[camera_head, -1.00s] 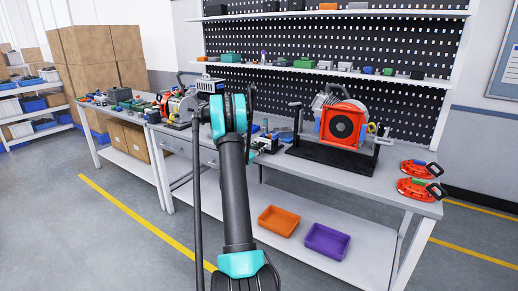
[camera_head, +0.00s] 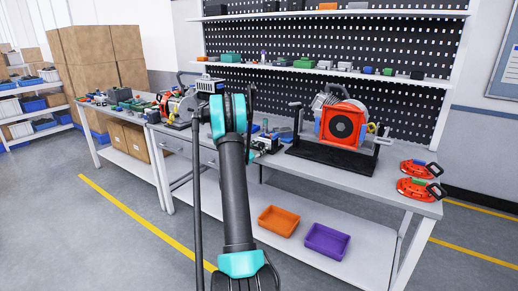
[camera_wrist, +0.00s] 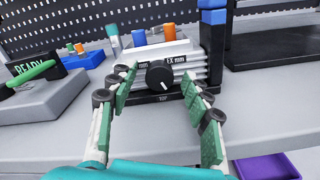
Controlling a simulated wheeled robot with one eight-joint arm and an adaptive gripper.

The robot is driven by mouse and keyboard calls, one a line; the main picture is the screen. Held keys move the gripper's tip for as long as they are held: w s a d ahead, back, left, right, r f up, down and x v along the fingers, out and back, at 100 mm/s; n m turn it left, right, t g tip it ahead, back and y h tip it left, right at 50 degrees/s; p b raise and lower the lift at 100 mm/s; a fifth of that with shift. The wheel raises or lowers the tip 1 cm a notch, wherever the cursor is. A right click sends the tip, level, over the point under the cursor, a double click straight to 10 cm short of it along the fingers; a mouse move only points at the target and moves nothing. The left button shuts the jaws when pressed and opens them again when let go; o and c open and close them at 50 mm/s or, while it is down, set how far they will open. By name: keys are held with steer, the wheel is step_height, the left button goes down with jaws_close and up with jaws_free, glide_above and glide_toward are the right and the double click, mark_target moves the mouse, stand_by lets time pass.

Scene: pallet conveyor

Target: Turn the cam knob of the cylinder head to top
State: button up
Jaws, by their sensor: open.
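The black cam knob (camera_wrist: 159,75) sits on the front of the silver-grey cylinder head (camera_wrist: 180,54) in the wrist view. A pale pointer mark shows on the knob, but its exact direction is too small to read surely. My gripper (camera_wrist: 158,83) is open, with its green-padded fingers on the left and right of the knob. Gaps show between the pads and the knob. In the head view, my arm hides my gripper and the knob.
A black and blue post (camera_wrist: 212,35) stands right of the cylinder head. A purple bin (camera_wrist: 266,167) lies below the bench edge. The red-framed machine (camera_head: 342,124) stands farther right on the bench.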

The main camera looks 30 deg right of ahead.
steer(key=shift+a, duration=0.1)
steer(key=v, duration=1.1)
steer(key=shift+s+a, duration=0.2)
steer(key=shift+a, duration=0.15)
steer(key=s+a+n, duration=0.2)
steer(key=a+n, duration=0.3)
steer(key=n, duration=0.1)
steer(key=x, duration=1.7)
steer(key=shift+f, duration=0.1)
jaws_close()
